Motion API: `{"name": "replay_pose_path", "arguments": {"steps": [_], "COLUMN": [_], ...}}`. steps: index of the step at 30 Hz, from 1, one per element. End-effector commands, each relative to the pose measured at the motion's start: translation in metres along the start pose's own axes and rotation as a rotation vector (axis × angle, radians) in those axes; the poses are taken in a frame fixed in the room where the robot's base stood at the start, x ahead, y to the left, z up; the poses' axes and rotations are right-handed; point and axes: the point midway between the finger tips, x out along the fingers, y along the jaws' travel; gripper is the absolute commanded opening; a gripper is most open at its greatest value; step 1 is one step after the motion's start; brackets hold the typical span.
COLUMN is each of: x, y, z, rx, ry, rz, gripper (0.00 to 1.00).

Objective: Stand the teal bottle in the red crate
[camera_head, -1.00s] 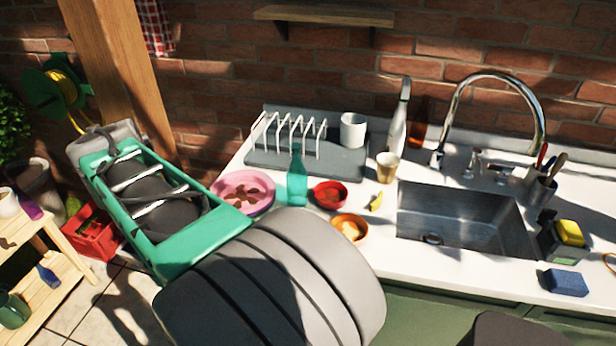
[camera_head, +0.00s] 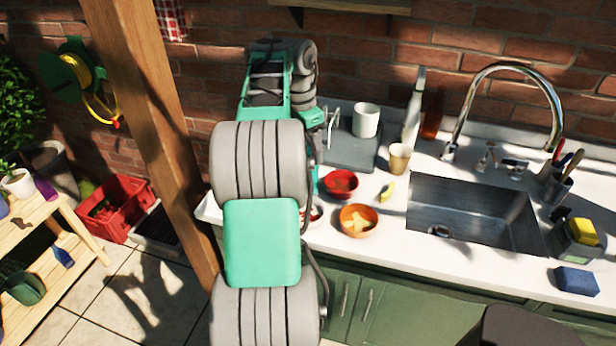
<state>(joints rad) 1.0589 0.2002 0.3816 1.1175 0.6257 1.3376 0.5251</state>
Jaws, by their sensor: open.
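The red crate (camera_head: 128,222) stands on the floor at the left, beside the wooden post, with its open top up and some dark, unclear contents. The teal bottle is almost wholly hidden behind my arm. A narrow teal sliver (camera_head: 315,181) left of the red bowl appears to be its edge. My arm rises from the bottom, reaches over the counter's left part and bends down near the dish rack. My gripper is hidden behind my own arm links, so I cannot see its fingers or how near the bottle they are.
A red bowl (camera_head: 341,184), an orange bowl (camera_head: 358,220) and a tan cup (camera_head: 399,158) stand right of my arm. A white mug (camera_head: 366,120) is on the dish rack. The wooden post (camera_head: 150,130) rises between counter and crate. A wooden shelf (camera_head: 50,225) is left.

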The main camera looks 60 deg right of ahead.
Motion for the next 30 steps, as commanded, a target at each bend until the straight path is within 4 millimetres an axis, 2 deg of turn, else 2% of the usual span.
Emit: {"name": "replay_pose_path", "arguments": {"steps": [5,27,30], "x": [-0.0014,-0.0014,-0.0014], "y": [-0.0002,-0.0002,-0.0002], "z": [-0.0003,-0.0001,-0.0001], "rx": [0.000,-0.001,-0.001], "ry": [0.001,0.001,0.001], "rz": [-0.001,-0.001,-0.001], "gripper": [0.64,0.04,0.00]}}
